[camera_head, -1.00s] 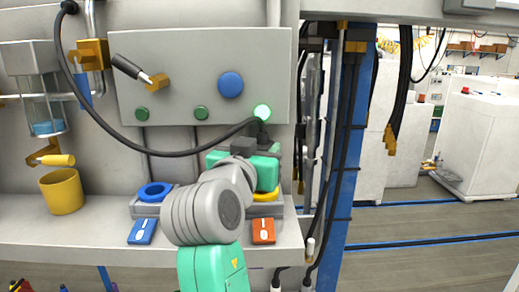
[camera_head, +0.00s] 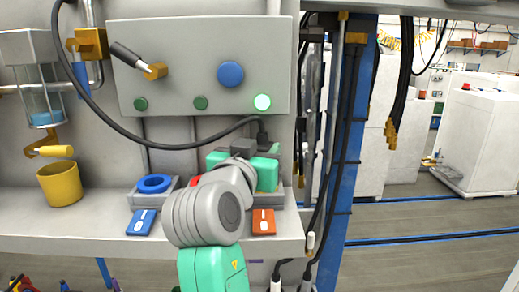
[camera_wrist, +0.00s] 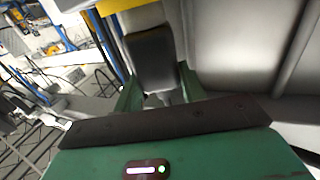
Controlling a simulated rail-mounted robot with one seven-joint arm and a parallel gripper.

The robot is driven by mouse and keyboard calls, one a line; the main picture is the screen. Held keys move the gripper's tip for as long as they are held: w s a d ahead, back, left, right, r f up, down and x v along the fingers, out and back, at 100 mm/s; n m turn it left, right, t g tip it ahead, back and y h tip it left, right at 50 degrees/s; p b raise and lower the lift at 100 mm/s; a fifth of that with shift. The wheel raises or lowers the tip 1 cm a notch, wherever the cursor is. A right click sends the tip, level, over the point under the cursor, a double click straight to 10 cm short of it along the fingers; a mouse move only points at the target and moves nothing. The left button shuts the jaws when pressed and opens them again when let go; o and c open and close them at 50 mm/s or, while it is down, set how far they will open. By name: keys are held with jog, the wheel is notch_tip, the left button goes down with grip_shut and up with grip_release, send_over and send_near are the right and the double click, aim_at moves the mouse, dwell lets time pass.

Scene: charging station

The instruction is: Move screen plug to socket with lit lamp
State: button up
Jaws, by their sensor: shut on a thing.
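The black plug (camera_head: 263,138) on a thick black cable (camera_head: 180,151) is below the lit green lamp (camera_head: 262,102), at the right end of the grey panel (camera_head: 180,75). Two unlit green lamps, one at the left (camera_head: 140,104) and one in the middle (camera_head: 200,103), share that row. My gripper (camera_head: 258,158) is shut on the plug, just below the panel's lower edge. In the wrist view the dark plug body (camera_wrist: 152,48) sits between the green fingers of my gripper (camera_wrist: 153,78). The sockets are hidden, and I cannot tell whether the plug touches one.
A blue round button (camera_head: 230,74) and a black-handled lever (camera_head: 128,55) are on the panel. A blue ring (camera_head: 154,184), a blue switch (camera_head: 141,223) and an orange switch (camera_head: 264,222) are on the shelf (camera_head: 90,225). A yellow cup (camera_head: 60,184) stands left.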

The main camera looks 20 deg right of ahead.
jog(key=shift+f+b, duration=0.5)
jog(key=shift+f, duration=0.35)
jog(key=o, duration=1.2)
jog(key=shift+c, duration=0.2)
jog(key=shift+s, duration=0.1)
jog(key=b+v, duration=0.2)
jog(key=v, duration=0.5)
jog(key=shift+f+b, duration=0.15)
jog(key=shift+b, duration=0.25)
jog(key=shift+s+a, duration=0.25)
jog(key=s+a+r+n+t+y+p, duration=0.1)
jog(key=s+a+n+t+y, duration=0.3)
jog(key=s, duration=0.5)
jog(key=s+a+r+n+t+y+p, duration=0.1)
jog(key=s+a+r+n+t+y, duration=0.3)
jog(key=s+a+t+y, duration=0.3)
jog(key=s+a+y, duration=0.1)
jog(key=s+a, duration=0.2)
jog(key=a, duration=0.1)
jog(key=shift+s, duration=0.15)
